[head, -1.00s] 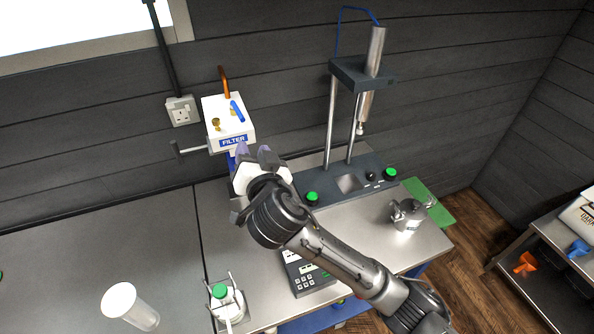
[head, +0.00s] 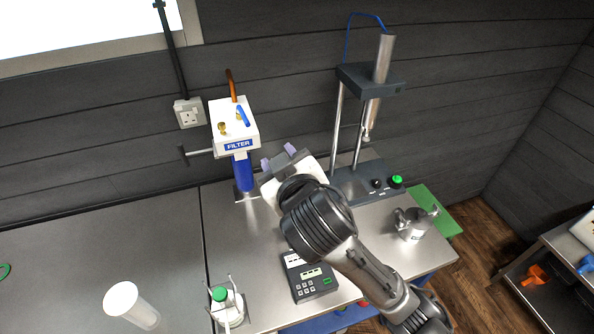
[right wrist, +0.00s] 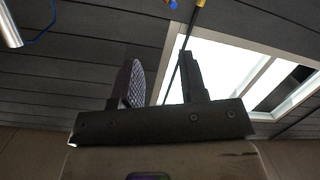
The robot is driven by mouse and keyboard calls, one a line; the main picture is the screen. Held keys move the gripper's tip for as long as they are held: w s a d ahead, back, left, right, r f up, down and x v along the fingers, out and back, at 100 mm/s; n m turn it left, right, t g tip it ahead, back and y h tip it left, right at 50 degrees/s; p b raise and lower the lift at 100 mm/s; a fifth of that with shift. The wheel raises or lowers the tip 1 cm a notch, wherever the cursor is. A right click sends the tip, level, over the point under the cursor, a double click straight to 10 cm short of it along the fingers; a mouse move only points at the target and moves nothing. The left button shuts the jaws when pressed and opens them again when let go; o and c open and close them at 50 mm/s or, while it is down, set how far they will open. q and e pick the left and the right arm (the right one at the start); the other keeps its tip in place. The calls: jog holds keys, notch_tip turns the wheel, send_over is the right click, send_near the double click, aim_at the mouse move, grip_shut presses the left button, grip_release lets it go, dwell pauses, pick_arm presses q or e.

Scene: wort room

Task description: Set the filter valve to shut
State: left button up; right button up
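The filter unit (head: 236,128) is a white box with a blue FILTER label, a copper pipe on top and a blue housing below, near the back wall. Its blue lever (head: 243,116) sits on top at a slant, beside a brass fitting. In the right wrist view only a small blue end and a yellow bit show at the top edge. My right gripper (head: 278,161) is to the right of and below the filter box, apart from it. In the right wrist view its two fingers (right wrist: 160,85) stand apart with nothing between them. My left gripper is out of view.
A stand with a metal probe (head: 376,85) rises right of my right arm. A keypad meter (head: 311,278), a green-capped bottle (head: 226,305), a white cylinder (head: 131,304) and a metal jug (head: 413,225) stand on the bench. The left bench (head: 95,255) is mostly bare.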

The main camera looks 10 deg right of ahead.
jog(key=shift+s+d+f+g+p, duration=0.3)
jog(key=shift+s+d+f, duration=0.15)
jog(key=shift+s+d, duration=0.2)
jog(key=shift+s+d+f+g+p, duration=0.15)
jog(key=shift+s+d+f+g, duration=0.2)
jog(key=shift+s+d, duration=0.25)
jog(key=shift+f, duration=0.1)
jog(key=shift+c, duration=0.5)
